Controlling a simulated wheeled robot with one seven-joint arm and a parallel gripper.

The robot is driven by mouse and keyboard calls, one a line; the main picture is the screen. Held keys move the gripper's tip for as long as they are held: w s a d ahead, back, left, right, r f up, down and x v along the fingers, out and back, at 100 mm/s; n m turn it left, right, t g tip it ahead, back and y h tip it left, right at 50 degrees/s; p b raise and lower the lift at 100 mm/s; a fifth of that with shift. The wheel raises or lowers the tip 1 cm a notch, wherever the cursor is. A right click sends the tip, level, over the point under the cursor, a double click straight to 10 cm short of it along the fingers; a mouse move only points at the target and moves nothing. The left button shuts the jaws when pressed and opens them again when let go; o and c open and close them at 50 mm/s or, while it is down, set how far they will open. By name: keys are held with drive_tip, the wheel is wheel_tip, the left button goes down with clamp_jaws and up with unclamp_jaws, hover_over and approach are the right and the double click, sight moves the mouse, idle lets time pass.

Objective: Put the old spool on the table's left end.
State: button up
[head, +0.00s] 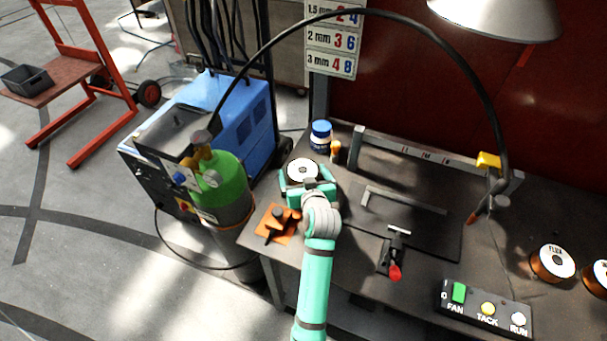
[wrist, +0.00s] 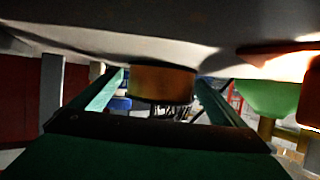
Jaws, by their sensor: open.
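A spool (head: 303,169) with a white top stands at the table's left end, which I take to be the old spool. In the wrist view, which looks upside down, its copper-brown side (wrist: 160,82) appears to rest on the tabletop. My teal gripper (head: 308,184) is low over the table, open, with one finger on each side of the spool. In the wrist view a gap shows beside at least the right finger; contact on the left is unclear. My gripper hides the spool's near side in the head view.
An orange clamp-like piece (head: 278,222) sits close at the table's front left corner. A metal frame (head: 420,150), a red-handled clamp (head: 394,258), a button box (head: 485,308) and two spools (head: 553,263) lie rightward.

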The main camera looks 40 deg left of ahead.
drive_tip(key=v, duration=1.2)
